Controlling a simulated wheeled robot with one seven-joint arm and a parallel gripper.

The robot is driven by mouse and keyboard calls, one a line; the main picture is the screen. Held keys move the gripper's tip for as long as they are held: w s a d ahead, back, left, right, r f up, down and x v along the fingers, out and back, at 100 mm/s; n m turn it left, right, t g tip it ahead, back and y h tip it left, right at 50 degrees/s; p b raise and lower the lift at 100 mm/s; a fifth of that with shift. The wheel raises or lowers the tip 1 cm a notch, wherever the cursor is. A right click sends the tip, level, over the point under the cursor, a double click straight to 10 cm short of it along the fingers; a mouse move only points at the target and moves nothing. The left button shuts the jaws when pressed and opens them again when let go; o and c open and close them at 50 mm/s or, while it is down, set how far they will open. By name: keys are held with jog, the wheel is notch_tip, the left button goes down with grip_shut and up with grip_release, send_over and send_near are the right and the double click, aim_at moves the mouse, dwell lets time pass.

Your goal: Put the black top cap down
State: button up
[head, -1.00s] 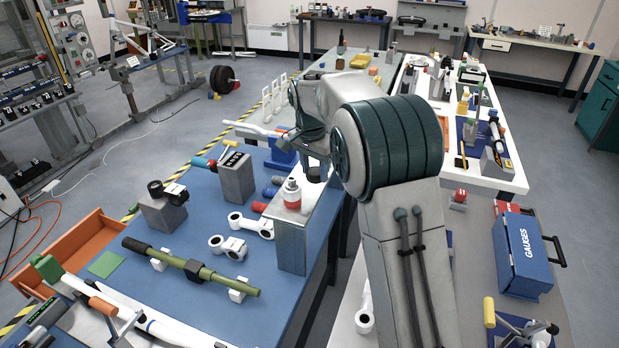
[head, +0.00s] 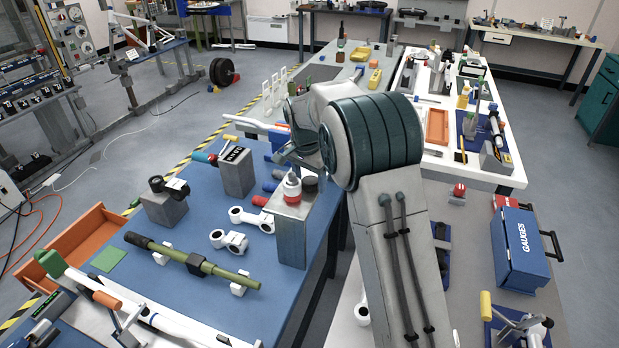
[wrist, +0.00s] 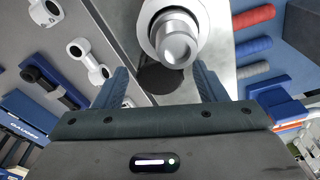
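The black top cap (head: 310,184) rests on top of the grey metal block (head: 292,240), right beside a white and red fitting (head: 291,188). In the wrist view the cap (wrist: 160,79) shows as a dark disc just below the round metal fitting (wrist: 176,40). My gripper (wrist: 160,68) is open. Its two fingers stand wide apart on either side of the cap, with clear gaps and nothing held between them. In the head view my arm's wrist hangs above and behind the block, and the fingers are hard to make out.
White clamp rings (head: 229,240) and a green tube (head: 190,262) lie left of the block on the blue bench. Red and blue handles (wrist: 250,45) lie beside the block. A grey box with a counter (head: 237,172) stands behind left.

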aim_at(306, 183)
jog(key=shift+r, duration=0.1)
notch_tip(306, 183, up, 12)
jog(key=s+b, duration=0.1)
jog(key=s+d+r+n, duration=0.2)
jog(key=s+d+r, duration=0.15)
jog(key=s, duration=0.35)
jog(key=s+d+f+n, duration=0.2)
jog(key=s+d, duration=0.1)
jog(key=s, duration=0.5)
jog(key=s+d+f+n+t, duration=0.1)
jog(key=s+d+f+n, duration=0.1)
jog(key=s, duration=0.7)
jog(key=s+d+f+n+t, duration=0.1)
jog(key=s+d+f+n, duration=0.1)
jog(key=s, duration=0.7)
jog(key=shift+s+d+f+y, duration=0.25)
jog(key=shift+d+f+y, duration=0.15)
jog(key=shift+d+f, duration=0.6)
